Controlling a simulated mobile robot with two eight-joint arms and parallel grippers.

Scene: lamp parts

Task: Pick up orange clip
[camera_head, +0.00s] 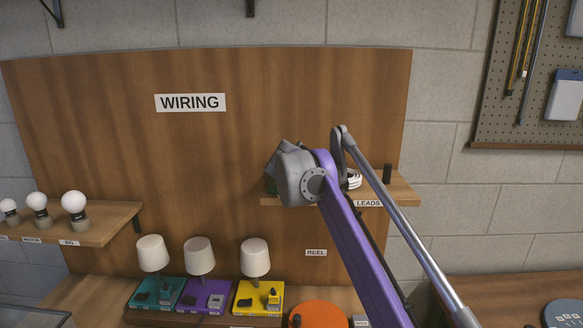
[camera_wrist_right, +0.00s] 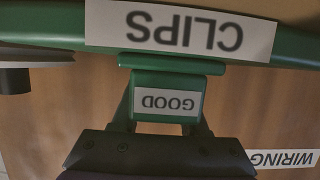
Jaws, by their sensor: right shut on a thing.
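No orange clip can be made out in either view. In the right wrist view my right gripper (camera_wrist_right: 163,124) is shut on a green tab (camera_wrist_right: 165,84) labelled GOOD, with one dark finger on each side. The tab joins the rim of a green holder (camera_wrist_right: 45,24) labelled CLIPS; the labels read upside down. The holder's inside is hidden. In the head view my right arm's grey wrist (camera_head: 297,178) is in front of the shelf labelled LEADS and hides the gripper. My left gripper is not in view.
The LEADS shelf (camera_head: 401,191) holds a white coil (camera_head: 354,180) and a dark cylinder (camera_head: 387,173). Several bulbs stand on the left shelf (camera_head: 108,222). Three lamps on coloured bases and an orange disc (camera_head: 320,313) are below. A wooden WIRING board (camera_head: 240,100) stands behind.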

